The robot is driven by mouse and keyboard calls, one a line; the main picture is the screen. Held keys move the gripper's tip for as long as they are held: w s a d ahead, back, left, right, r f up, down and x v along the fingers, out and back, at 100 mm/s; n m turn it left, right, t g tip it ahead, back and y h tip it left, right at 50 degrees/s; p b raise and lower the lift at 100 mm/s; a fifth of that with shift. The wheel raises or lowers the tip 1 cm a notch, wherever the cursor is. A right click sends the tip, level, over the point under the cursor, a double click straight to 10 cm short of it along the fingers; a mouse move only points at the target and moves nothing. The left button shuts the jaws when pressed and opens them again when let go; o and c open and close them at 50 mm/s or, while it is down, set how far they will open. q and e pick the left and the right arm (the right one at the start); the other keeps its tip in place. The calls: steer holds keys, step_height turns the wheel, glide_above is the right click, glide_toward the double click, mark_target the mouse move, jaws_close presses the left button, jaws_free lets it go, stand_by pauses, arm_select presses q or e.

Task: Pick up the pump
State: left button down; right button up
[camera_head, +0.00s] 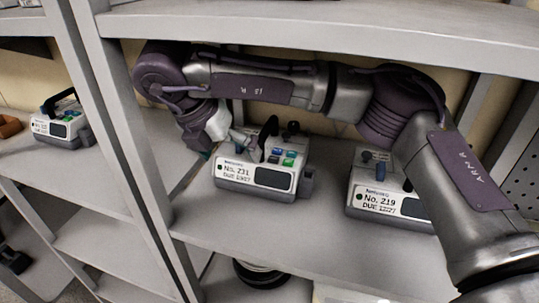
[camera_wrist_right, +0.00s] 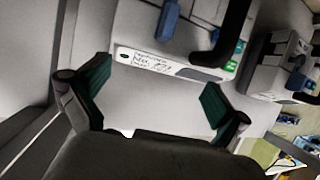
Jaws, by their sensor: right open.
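The white-and-grey pump labelled No. 231 (camera_head: 254,177) stands on the middle shelf in the head view, with a black handle and coloured buttons on top. My right gripper (camera_head: 246,143) is at its upper left, close by the handle. In the right wrist view my right gripper (camera_wrist_right: 158,98) is open, its green-padded fingers apart and nothing gripped. A pump's labelled face (camera_wrist_right: 172,65) shows beyond the fingers, with a black handle at right; its number is blurred. I cannot tell whether a finger touches the pump. My left gripper is not in view.
Pump No. 219 (camera_head: 366,198) stands to the right, partly behind my right arm. Another pump (camera_head: 62,124) is on the left shelf unit. The upper shelf board (camera_head: 330,22) runs close above my arm. A post (camera_head: 112,120) divides the units.

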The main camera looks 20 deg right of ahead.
mark_target(273, 142)
steer(key=w+d, duration=0.1)
steer(key=w+d+p, duration=0.1)
steer(key=d, duration=0.1)
steer(key=w+d, duration=0.1)
steer(key=d, duration=0.1)
steer(key=shift+d+r+p, duration=0.15)
steer(key=shift+d+p, duration=0.1)
steer(key=shift+p, duration=0.1)
steer(key=shift+w+d, duration=0.25)
steer(key=shift+d, duration=0.15)
steer(key=d, duration=0.1)
steer(key=w+d+p, duration=0.1)
steer(key=d, duration=0.1)
steer(key=w+d+f+p, duration=0.1)
steer(key=shift+w+d, duration=0.15)
steer(key=shift+w, duration=0.05)
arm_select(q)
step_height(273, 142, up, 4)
arm_select(e)
steer(key=shift+f, duration=0.25)
steer(key=shift+c, duration=0.2)
